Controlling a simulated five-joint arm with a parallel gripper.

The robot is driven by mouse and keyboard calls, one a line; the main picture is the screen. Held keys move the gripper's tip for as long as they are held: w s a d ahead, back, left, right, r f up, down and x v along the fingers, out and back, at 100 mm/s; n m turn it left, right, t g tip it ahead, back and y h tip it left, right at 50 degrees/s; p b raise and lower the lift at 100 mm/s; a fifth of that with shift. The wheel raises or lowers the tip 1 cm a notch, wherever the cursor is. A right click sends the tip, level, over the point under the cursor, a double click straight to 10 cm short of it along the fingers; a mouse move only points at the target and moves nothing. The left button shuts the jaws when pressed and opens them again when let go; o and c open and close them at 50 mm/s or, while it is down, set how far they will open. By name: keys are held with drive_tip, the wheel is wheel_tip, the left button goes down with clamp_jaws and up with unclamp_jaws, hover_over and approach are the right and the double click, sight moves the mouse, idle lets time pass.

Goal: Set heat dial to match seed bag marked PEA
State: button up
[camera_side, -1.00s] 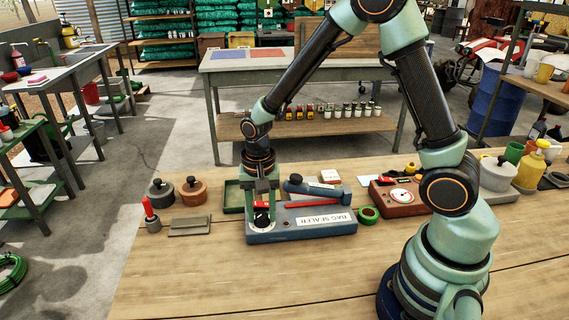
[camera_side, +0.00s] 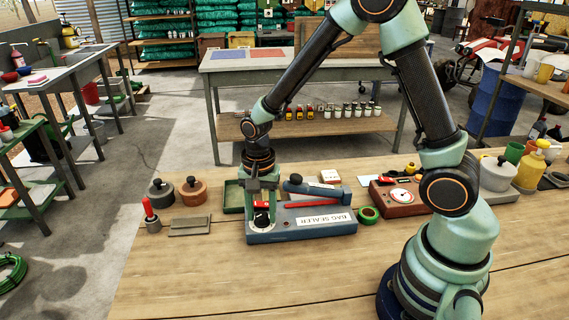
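The blue-grey bag sealer (camera_side: 300,235) sits on the wooden bench with a "BAG SEALER" label on its front. It has a red bar and a dark lever on top. Its round black dial (camera_side: 261,224) is at its left end. My gripper (camera_side: 261,212) points straight down over the dial, with its fingers at or just above it. I cannot tell whether the fingers touch the dial or how far apart they are. The dial's marks are too small to read. I cannot make out a seed bag marked PEA.
Two lidded pots (camera_side: 193,192), a red-handled tool (camera_side: 151,214) and a grey block (camera_side: 189,226) are to the left. A green tape roll (camera_side: 368,214) and a red-brown scale (camera_side: 398,198) are to the right. The front bench is clear.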

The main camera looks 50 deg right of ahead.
idle(0.3)
wheel_tip(320, 180, up, 12)
idle(0.5)
drive_tip(key=shift+r, duration=0.15)
wheel_tip(320, 180, up, 5)
drive_tip(key=n+t, duration=0.2)
drive_tip(key=n, duration=0.2)
hover_over(263, 215)
drive_tip(key=s+d, duration=0.1)
drive_tip(key=s, duration=0.2)
drive_tip(key=s+d+r+n+t, duration=0.2)
drive_tip(key=s+n, duration=0.3)
drive_tip(key=n, duration=0.3)
drive_tip(key=shift+s+r+t, duration=0.25)
drive_tip(key=shift+r+t, duration=0.25)
drive_tip(key=shift+t, duration=0.3)
